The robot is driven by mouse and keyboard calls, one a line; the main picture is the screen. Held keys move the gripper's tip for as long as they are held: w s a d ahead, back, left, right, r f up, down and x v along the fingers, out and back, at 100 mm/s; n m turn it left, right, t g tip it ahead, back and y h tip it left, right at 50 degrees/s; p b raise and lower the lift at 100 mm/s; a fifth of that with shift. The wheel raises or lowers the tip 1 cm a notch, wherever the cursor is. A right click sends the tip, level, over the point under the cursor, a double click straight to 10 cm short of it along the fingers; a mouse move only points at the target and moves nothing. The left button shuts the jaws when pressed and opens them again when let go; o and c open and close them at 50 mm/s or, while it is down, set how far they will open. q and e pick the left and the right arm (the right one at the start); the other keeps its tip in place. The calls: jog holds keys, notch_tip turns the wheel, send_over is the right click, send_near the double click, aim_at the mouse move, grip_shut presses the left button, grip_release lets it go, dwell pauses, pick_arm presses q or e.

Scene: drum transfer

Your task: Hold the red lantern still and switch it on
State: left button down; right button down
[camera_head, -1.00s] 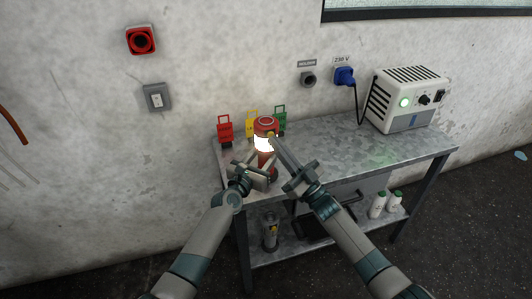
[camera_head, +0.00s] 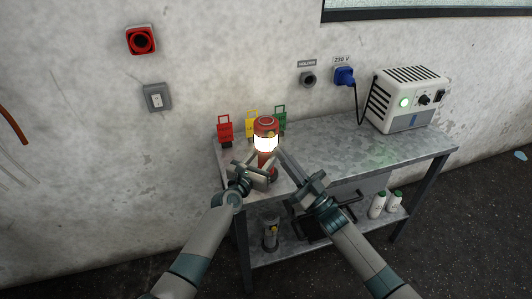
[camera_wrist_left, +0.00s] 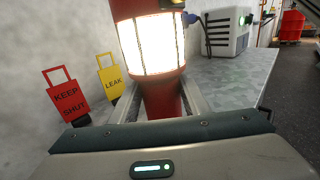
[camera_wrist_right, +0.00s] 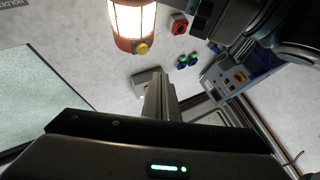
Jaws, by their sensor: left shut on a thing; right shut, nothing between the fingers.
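The red lantern (camera_head: 265,123) stands upright at the left end of the metal bench, and its band glows bright white. It also shows in the left wrist view (camera_wrist_left: 163,95). My left gripper (camera_head: 262,168) is shut on its lower red body, below the glowing band. In the right wrist view the lantern (camera_wrist_right: 133,43) shows a yellow button (camera_wrist_right: 142,47) on its red part. My right gripper (camera_head: 281,152) is shut and empty, its tips just right of the lantern and apart from it.
Red (camera_head: 225,130), yellow (camera_head: 252,118) and green (camera_head: 281,118) tags stand behind the lantern by the wall. A white power unit (camera_head: 408,100) sits at the bench's right end. The bench top (camera_head: 350,145) between is clear.

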jog(key=shift+s+d, duration=0.3)
jog(key=shift+s, duration=0.6)
pick_arm(q)
jog(key=c, duration=0.9)
grip_release()
jog(key=v, duration=1.2)
jog(key=shift+f, duration=0.1)
